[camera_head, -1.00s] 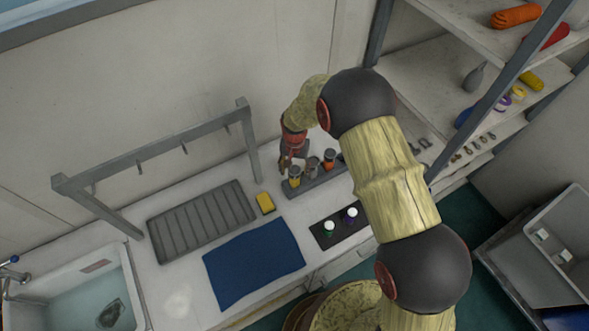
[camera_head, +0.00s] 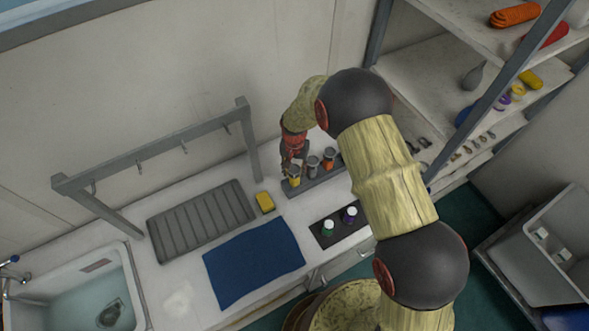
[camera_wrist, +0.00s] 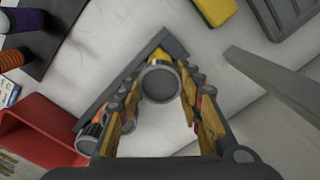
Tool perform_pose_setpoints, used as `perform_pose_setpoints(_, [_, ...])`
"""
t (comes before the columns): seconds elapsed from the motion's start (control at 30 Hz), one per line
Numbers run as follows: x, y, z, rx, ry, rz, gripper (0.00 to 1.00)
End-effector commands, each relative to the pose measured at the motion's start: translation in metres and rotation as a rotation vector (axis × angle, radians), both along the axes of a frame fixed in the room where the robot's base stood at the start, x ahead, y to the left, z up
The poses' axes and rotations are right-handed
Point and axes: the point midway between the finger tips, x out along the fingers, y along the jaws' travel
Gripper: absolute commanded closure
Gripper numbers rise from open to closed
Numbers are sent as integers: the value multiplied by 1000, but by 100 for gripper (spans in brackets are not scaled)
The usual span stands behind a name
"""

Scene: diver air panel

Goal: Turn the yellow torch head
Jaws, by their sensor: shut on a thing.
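The yellow torch (camera_head: 294,180) stands upright at the left end of a grey holder strip on the counter. Its grey round head (camera_wrist: 160,82) sits between my fingers in the wrist view, with a bit of yellow body showing behind it. My gripper (camera_head: 293,165) comes down over the torch from above and is shut on its head. In the wrist view my gripper (camera_wrist: 161,97) has one finger on each side of the head. The grey holder (camera_head: 319,178) also carries a grey torch (camera_head: 313,164) and an orange torch (camera_head: 329,160) to the right.
A yellow sponge (camera_head: 265,202) lies left of the holder. A blue cloth (camera_head: 254,262) and a ribbed grey mat (camera_head: 201,221) lie farther left. A grey rail frame (camera_head: 150,150) stands at the back left.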

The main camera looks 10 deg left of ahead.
Motion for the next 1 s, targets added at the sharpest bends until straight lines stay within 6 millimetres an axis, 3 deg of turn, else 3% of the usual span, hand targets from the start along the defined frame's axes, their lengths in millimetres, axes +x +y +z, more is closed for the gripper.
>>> perform_pose_setpoints(0.17, [0,0,0,0,0,0,90])
perform_pose_setpoints(0.47, [0,0,-1,0,-1,47,90])
perform_pose_setpoints(1.0, [1,2,-2,1,-2,409,90])
